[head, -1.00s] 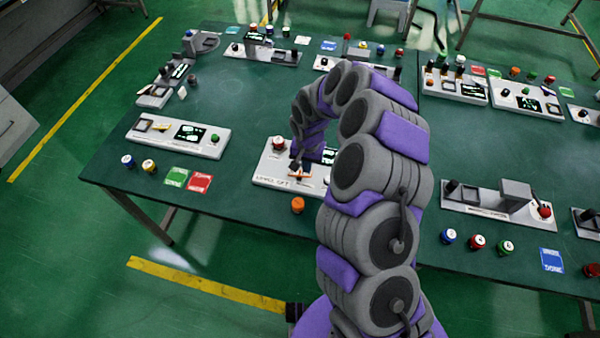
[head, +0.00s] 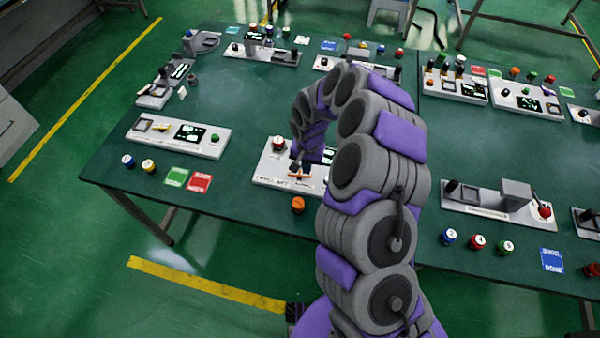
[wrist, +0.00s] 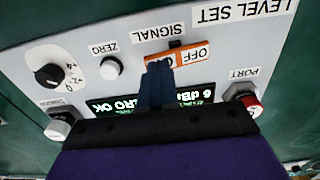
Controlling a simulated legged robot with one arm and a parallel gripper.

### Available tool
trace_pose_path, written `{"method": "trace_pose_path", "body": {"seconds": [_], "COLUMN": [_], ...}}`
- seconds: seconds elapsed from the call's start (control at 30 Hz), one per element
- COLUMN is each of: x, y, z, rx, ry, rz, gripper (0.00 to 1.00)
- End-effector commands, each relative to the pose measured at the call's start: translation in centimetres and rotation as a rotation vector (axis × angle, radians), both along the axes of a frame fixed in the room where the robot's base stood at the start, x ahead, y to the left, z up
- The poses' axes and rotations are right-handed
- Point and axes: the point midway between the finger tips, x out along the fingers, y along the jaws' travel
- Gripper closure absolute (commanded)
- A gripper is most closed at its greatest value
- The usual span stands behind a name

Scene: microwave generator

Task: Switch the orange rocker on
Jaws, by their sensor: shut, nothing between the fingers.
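The orange rocker (wrist: 204,45) sits on a pale panel (wrist: 95,28), which appears upside down in the wrist view. A white "OFF" label shows at the rocker's right part. My gripper (wrist: 160,68) is shut and empty, with its dark fingertips over the rocker's left part and hiding some of it. I cannot tell whether the tips touch it. In the head view the gripper (head: 296,168) points down at the orange rocker (head: 303,177) on the panel (head: 267,172).
On the panel are a black dial (wrist: 48,75), a white ZERO button (wrist: 110,68), a red-ended port (wrist: 246,100) and a lit display (wrist: 120,103), partly covered by the gripper. An orange knob (head: 298,204) stands in front of the panel. A white device (head: 178,137) lies to the left.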

Motion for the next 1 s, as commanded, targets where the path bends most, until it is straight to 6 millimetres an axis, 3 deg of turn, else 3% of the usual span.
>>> {"method": "trace_pose_path", "body": {"seconds": [1.0], "x": [0.0], "y": [0.0], "z": [-1.4], "rx": [0.0], "ry": [0.0], "rz": [0.0], "gripper": [1.0]}}
